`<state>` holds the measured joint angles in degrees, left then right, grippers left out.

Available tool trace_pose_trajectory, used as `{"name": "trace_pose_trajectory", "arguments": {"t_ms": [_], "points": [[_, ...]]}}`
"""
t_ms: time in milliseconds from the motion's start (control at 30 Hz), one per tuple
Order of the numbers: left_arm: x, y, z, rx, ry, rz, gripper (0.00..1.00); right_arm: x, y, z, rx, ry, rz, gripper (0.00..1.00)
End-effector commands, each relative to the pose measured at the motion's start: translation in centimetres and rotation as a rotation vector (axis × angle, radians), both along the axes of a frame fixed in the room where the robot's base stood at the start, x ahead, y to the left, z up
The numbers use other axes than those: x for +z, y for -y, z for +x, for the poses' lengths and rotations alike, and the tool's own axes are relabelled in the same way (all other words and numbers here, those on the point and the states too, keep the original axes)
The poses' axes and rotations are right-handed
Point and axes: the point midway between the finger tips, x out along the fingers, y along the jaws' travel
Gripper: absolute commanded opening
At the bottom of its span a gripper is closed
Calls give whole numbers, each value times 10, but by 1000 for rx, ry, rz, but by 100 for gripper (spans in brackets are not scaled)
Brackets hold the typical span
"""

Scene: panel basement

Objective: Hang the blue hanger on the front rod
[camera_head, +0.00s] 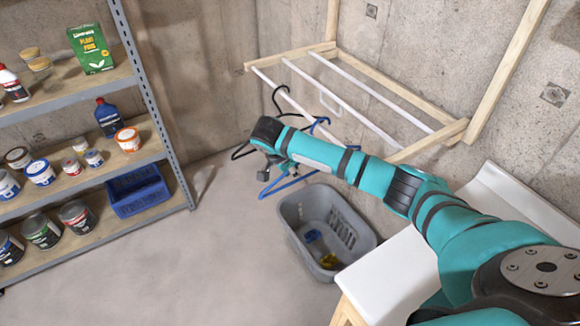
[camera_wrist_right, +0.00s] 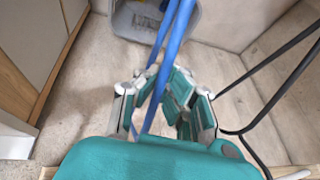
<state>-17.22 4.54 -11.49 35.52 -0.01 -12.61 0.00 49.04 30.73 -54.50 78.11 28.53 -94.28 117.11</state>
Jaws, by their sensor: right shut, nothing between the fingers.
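The blue hanger (camera_head: 290,184) has its hook up at the front white rod (camera_head: 290,98) and its body hanging below, partly hidden by my right arm. The hook looks to be over the rod, but the arm hides part of this. My right gripper (camera_wrist_right: 165,100) is shut and empty, close to the hanger. In the right wrist view the hanger's blue bars (camera_wrist_right: 172,45) run past the fingers. In the head view this gripper is mostly hidden below the wrist. My left gripper is not in view.
A black hanger (camera_head: 277,97) hangs on the front rod, left of the blue one. A white hanger (camera_head: 330,103) hangs farther back. A grey basket (camera_head: 352,262) stands on the floor below. A white-topped cabinet (camera_head: 390,275) is at right, a loaded shelf (camera_head: 160,150) at left.

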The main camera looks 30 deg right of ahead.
Motion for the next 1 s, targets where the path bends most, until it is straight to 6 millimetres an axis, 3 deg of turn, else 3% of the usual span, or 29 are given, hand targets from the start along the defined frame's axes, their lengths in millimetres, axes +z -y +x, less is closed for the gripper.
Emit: {"name": "trace_pose_trajectory", "arguments": {"t_ms": [500, 733, 1000], "points": [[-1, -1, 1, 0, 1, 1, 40, -7, 0, 0, 1, 0, 0, 1], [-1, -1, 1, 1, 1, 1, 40, -7, 0, 0, 0, 0, 0, 31], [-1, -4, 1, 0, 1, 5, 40, -6, -1, 0, 0, 0, 1, 33]]}}
